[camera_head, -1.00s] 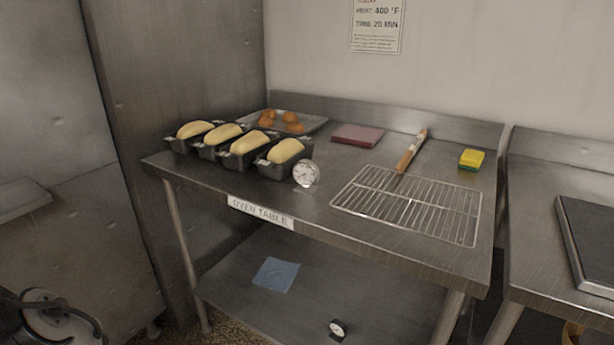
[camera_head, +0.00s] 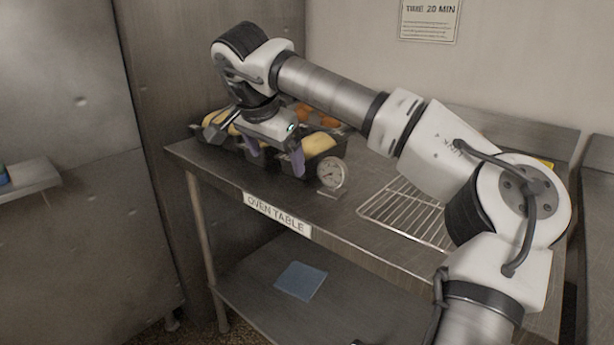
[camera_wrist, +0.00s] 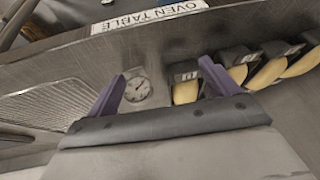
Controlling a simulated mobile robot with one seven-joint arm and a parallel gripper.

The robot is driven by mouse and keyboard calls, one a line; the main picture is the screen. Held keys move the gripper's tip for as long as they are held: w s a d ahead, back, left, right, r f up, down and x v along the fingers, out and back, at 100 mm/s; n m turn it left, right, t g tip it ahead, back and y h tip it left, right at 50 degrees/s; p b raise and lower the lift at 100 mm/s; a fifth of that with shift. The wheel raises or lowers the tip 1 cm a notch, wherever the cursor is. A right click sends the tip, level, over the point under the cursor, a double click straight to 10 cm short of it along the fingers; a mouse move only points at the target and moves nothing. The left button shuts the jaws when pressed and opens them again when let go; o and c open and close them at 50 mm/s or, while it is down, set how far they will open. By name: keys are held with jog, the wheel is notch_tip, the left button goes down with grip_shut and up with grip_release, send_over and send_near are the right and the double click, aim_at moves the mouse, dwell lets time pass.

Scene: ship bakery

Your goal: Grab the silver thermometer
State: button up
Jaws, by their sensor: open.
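The silver thermometer (camera_head: 332,173), with a round white dial, stands near the front edge of the oven table, right of the loaf tins. It also shows in the wrist view (camera_wrist: 138,90), just inside the left-hand finger. My gripper (camera_head: 275,157) is open and empty, with purple fingers. In the head view it is over the loaf tins, left of the thermometer and apart from it. In the wrist view its fingers (camera_wrist: 163,72) spread with the thermometer and a tin end in the gap.
Loaf tins with pale loaves (camera_wrist: 265,72) stand close beside the thermometer. A wire rack (camera_head: 405,215) lies to its right. The oven table's front edge bears a label (camera_head: 277,213). A blue cloth (camera_head: 301,280) lies on the lower shelf. My arm hides much of the table's back.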

aim_at(335, 177)
jog(key=w+d+r+m+h, duration=0.1)
jog(key=w+d+r+h, duration=0.15)
jog(key=d, duration=0.55)
jog(key=b+x, duration=0.1)
jog(key=x, duration=0.6)
jog(key=shift+s+a+f, duration=0.15)
jog(key=shift+a, duration=0.05)
jog(key=shift+w+x, duration=0.2)
jog(key=shift+x, duration=2.75)
jog(key=c, duration=1.1)
